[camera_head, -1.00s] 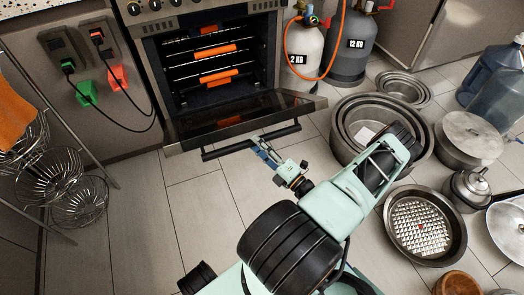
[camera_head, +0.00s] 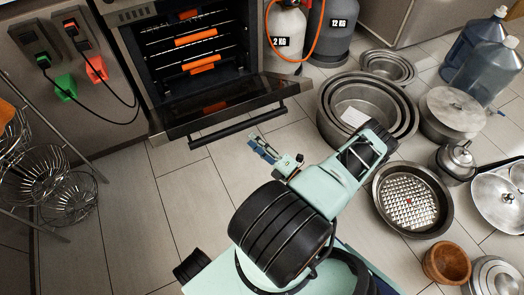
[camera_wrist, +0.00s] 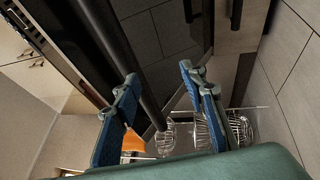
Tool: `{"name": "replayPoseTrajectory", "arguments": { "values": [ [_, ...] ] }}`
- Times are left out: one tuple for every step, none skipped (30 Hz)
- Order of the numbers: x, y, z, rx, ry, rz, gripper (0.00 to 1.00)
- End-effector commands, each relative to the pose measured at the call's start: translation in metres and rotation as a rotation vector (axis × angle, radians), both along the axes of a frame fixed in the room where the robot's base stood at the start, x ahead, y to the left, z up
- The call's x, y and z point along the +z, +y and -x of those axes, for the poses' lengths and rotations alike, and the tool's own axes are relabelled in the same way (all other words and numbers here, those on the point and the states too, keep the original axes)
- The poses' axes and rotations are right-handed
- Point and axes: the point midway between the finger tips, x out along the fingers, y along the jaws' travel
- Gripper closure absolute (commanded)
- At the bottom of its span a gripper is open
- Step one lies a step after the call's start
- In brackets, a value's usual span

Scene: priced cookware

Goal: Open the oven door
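The oven (camera_head: 195,50) stands at the top left in the head view. Its door (camera_head: 225,107) is hinged at the bottom and is swung far down, with the racks inside exposed. The dark bar handle (camera_head: 238,125) runs along the door's outer edge. My gripper (camera_head: 255,143) is just in front of the handle, near its middle, apart from it in the head view. In the wrist view my gripper (camera_wrist: 158,78) has its two blue-padded fingers spread with nothing held. The handle bar (camera_wrist: 125,50) passes beyond the left finger and the gap; its exact distance is unclear.
Gas cylinders (camera_head: 283,38) stand right of the oven. Nested round pans (camera_head: 372,88), a perforated pan (camera_head: 408,198), a kettle (camera_head: 455,160) and water jugs (camera_head: 485,65) crowd the right floor. Wire baskets (camera_head: 68,198) hang left. Tiled floor before the door is clear.

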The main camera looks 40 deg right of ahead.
Motion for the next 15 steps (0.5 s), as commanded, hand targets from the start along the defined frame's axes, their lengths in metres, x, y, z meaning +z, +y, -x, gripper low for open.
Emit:
{"name": "replayPoseTrajectory", "arguments": {
  "values": [
    [-0.004, -0.001, 0.002, -0.001, 0.001, 0.001, 0.61],
    [-0.005, -0.002, 0.003, -0.001, 0.0, 0.001, 0.61],
    [-0.008, -0.003, 0.004, -0.001, 0.0, 0.002, 0.61],
    [-0.01, -0.003, 0.005, -0.002, 0.0, 0.002, 0.61],
    [-0.011, -0.004, 0.006, -0.002, 0.0, 0.001, 0.61],
    [-0.014, -0.005, 0.007, -0.002, -0.001, 0.001, 0.61],
    [-0.015, -0.005, 0.008, -0.002, -0.001, 0.001, 0.61],
    [-0.017, -0.006, 0.009, -0.001, -0.001, 0.001, 0.61],
    [-0.019, -0.007, 0.01, -0.001, -0.001, 0.001, 0.61],
    [-0.021, -0.007, 0.011, -0.001, -0.001, 0.001, 0.61],
    [-0.023, -0.007, 0.012, -0.001, -0.001, 0.001, 0.61],
    [-0.026, -0.008, 0.013, -0.001, 0.0, 0.001, 0.61],
    [-0.028, -0.009, 0.014, -0.001, 0.0, 0.002, 0.61],
    [-0.029, -0.01, 0.015, -0.001, 0.0, 0.002, 0.61],
    [-0.032, -0.01, 0.016, -0.001, 0.0, 0.001, 0.61]
  ]
}}
